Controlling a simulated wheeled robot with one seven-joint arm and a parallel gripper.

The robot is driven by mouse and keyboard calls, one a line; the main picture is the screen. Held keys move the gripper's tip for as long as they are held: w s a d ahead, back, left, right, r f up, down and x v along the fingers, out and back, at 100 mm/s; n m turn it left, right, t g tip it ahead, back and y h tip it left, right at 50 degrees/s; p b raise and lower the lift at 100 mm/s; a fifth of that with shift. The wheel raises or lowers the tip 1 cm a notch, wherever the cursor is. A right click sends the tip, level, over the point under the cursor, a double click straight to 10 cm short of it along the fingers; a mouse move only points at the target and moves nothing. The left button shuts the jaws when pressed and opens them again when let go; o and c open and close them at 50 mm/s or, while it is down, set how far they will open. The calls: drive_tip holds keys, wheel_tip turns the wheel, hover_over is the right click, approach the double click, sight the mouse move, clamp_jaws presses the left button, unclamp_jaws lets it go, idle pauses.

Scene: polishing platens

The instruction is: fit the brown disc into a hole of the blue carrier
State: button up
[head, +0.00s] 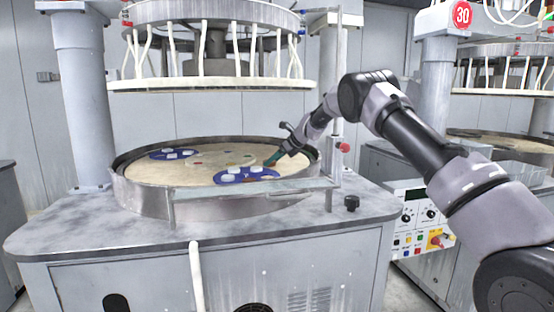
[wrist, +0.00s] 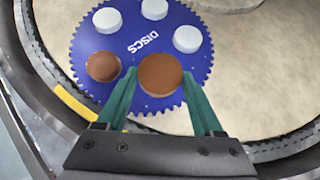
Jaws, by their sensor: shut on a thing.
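The blue carrier (wrist: 130,75), toothed and marked DISCS, lies on the pale platen; it also shows in the head view (head: 262,178). My gripper (wrist: 160,79) has its teal fingers shut on the brown disc (wrist: 160,72), over the carrier's near right edge. In the head view my gripper (head: 270,163) is at the carrier's right side. The held disc covers part of the carrier, so what is beneath it is hidden. A second brown round (wrist: 103,67) sits in the carrier left of the held one; it looks like another disc. White discs (wrist: 187,39) fill other places.
A metal rim (head: 140,200) surrounds the platen (head: 140,172). Another blue carrier (head: 160,156) lies at the back left. A clear bar (head: 240,190) crosses the near rim, and an upper ring with pale hoses (head: 210,85) hangs above.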

drive_tip(key=f, duration=0.1)
drive_tip(key=w+a+f, duration=0.1)
drive_tip(key=f, duration=0.1)
drive_tip(key=shift+a, duration=0.1)
drive_tip(key=shift+f, duration=0.95)
drive_tip(key=shift+f, duration=0.35)
